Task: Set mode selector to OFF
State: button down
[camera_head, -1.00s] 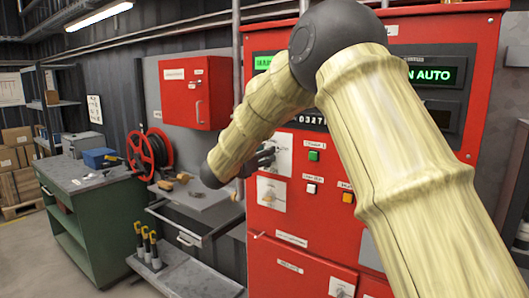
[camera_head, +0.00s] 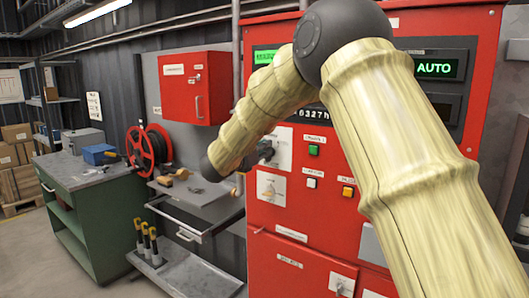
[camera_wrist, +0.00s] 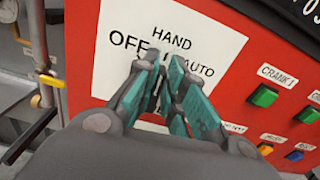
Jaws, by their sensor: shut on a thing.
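The mode selector's white plate (camera_wrist: 118,70) on the red panel fills the middle of the wrist view, with HAND at the top, OFF at upper left and AUTO at right. My gripper (camera_wrist: 164,68) has its teal fingers closed around the selector knob at the plate's middle. The fingers hide most of the knob, so its exact pointing is hard to tell. In the head view the selector plate (camera_head: 284,150) shows beside my dark gripper (camera_head: 262,152), partly hidden by it. The panel display (camera_head: 436,67) reads AUTO in green, partly covered by my arm.
Below the selector is a second white plate with a switch (camera_head: 271,188). A green button (camera_head: 314,150), white button (camera_head: 312,183) and yellow button (camera_head: 348,193) sit to the right. A drawer (camera_head: 185,225) and green workbench (camera_head: 95,200) stand to the left.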

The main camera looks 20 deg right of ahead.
jog(key=n+b, duration=0.2)
jog(key=n, duration=0.1)
jog(key=w+n+b, duration=0.1)
jog(key=n+b, duration=0.1)
jog(key=n, duration=0.1)
jog(key=a+n+b, duration=0.1)
jog(key=n+b, duration=0.2)
jog(key=shift+w+f, duration=0.15)
jog(key=shift+f, duration=0.2)
dwell(0.4)
jog(key=c, duration=1.5)
grip_release()
jog(key=v, duration=1.2)
